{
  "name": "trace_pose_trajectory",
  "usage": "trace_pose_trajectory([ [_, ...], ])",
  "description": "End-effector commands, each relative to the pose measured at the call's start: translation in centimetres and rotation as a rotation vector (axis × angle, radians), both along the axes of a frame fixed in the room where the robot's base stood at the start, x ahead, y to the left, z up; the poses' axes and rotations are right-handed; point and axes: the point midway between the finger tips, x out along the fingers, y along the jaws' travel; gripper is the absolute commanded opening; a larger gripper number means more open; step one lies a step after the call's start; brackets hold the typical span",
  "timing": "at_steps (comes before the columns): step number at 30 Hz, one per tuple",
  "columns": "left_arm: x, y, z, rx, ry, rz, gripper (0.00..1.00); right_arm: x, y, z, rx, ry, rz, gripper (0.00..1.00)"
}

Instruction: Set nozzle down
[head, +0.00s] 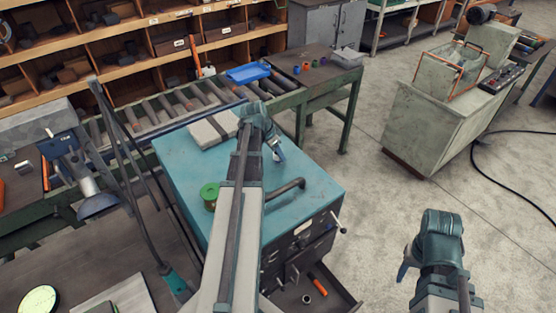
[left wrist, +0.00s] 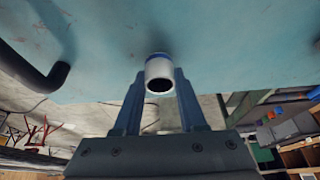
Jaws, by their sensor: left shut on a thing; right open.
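My left gripper (head: 272,141) is shut on the nozzle, over the far right part of the teal cabinet top (head: 215,158). The nozzle (head: 280,155) is small and pale, mostly hidden behind the gripper in the head view. In the left wrist view, the nozzle (left wrist: 159,74) is a white tube with a blue band and a dark open end, between the two fingertips (left wrist: 158,85). The teal surface lies close to its banded end; I cannot tell whether they touch. My right gripper (head: 405,268) is open and empty over the floor at the lower right.
On the cabinet top are a grey block (head: 213,129), a green spool (head: 210,193) and a dark bent pipe (head: 288,188). An open drawer (head: 322,295) holds small parts. A roller conveyor (head: 180,103) with a blue tray (head: 248,73) stands behind.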

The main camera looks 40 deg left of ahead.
Motion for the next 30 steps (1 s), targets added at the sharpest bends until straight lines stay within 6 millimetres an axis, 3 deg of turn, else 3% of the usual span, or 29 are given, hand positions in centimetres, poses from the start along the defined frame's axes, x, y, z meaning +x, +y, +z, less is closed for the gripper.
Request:
trace_pose_trajectory([
  [2, 0.0, 0.0, -1.34, 0.0, 0.0, 0.0, 0.0, 0.01, 0.01, -1.35, 0.0, -0.001, -0.001, 0.5],
  [14, 0.0, -0.01, -1.52, 0.0, 0.0, 0.0, 0.0, 0.02, 0.01, -1.52, 0.0, -0.001, -0.002, 0.5],
  [15, 0.01, 0.0, -1.53, 0.0, 0.0, 0.0, 0.42, 0.02, 0.0, -1.53, 0.0, -0.001, -0.002, 0.5],
  [20, 0.01, 0.0, -1.41, 0.0, 0.0, 0.0, 0.7, 0.02, 0.0, -1.41, 0.0, -0.001, -0.002, 0.5],
  [30, 0.0, -0.01, -1.29, 0.0, 0.0, 0.0, 0.7, 0.01, 0.01, -1.28, 0.0, -0.001, -0.002, 0.5],
])
